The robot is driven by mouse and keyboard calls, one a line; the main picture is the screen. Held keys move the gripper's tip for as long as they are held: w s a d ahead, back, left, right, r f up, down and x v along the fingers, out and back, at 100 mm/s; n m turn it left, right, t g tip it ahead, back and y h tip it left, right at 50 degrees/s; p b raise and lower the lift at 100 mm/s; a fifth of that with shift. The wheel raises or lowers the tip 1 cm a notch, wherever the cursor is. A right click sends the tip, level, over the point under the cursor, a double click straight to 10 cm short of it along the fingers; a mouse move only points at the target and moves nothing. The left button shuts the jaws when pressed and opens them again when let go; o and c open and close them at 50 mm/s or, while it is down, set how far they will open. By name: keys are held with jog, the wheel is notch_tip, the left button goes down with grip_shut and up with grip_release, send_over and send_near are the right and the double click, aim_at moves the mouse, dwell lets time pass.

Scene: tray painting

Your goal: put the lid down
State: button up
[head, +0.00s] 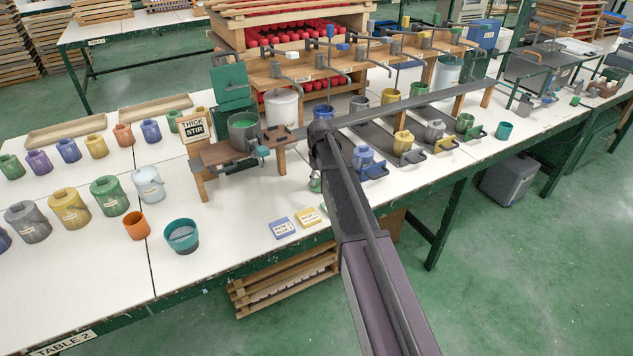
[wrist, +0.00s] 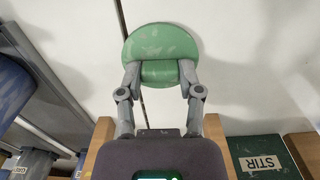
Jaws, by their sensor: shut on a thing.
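A green lid (wrist: 160,42) with worn pale marks is in the wrist view. My gripper (wrist: 160,72) is shut on its green grip, with one grey finger on each side. The lid is over the white table top; I cannot tell how far above it. In the head view my arm hides most of the gripper. A small green patch (head: 315,185) shows beside the arm there, and I cannot tell for sure that it is the lid. A green pot (head: 243,131) stands in the wooden stir stand to the left.
The stir stand's wooden post (head: 281,161) is close to the left. Blue and yellow labelled tiles (head: 282,227) lie near the table's front edge. Bare white table (head: 235,200) lies left of them.

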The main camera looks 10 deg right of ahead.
aim_at(319, 180)
jog(key=shift+f, duration=0.15)
jog(key=o, duration=0.9)
jog(key=shift+o, duration=0.2)
jog(key=shift+r, duration=0.2)
notch_tip(319, 180, up, 12)
jog(key=p, duration=1.2)
